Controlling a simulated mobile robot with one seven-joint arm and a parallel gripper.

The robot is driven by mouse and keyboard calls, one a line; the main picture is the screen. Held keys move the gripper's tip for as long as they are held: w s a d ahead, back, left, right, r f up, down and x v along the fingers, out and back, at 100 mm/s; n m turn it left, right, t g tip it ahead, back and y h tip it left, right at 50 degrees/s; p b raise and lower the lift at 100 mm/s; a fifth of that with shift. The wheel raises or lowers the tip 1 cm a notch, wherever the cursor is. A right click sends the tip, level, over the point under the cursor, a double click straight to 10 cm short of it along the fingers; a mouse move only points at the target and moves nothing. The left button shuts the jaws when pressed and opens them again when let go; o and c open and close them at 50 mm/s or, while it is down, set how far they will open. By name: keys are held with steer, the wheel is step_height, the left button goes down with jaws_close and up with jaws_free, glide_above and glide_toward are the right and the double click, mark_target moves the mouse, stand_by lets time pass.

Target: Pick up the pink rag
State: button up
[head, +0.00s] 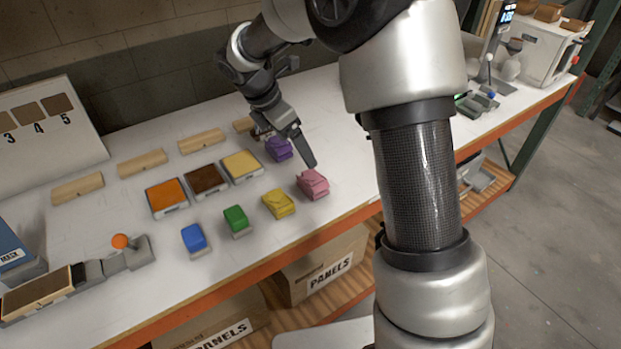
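The pink rag (313,185) lies folded on the white table near its front edge, at the right end of a row of coloured items. My gripper (306,160) is just above and behind it, pointing down. One dark finger shows clearly, its tip close to the rag's upper edge. I cannot tell whether it touches the rag. The other finger is hidden or hard to make out, so the opening does not show.
A yellow rag (278,204) lies close left of the pink one, and a purple rag (279,148) lies behind. Green (236,219) and blue (194,238) items stand further left. The table (345,150) is clear to the right.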

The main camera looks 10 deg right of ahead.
glide_toward(312, 178)
steer(key=x, duration=0.5)
steer(key=shift+w+d, duration=0.15)
steer(key=shift+d, duration=0.2)
steer(key=shift+x, duration=2.6)
steer(key=shift+a, duration=0.25)
steer(key=c, duration=1.1)
step_height(312, 178, up, 10)
steer(key=shift+f, duration=0.1)
steer(key=shift+c, duration=0.2)
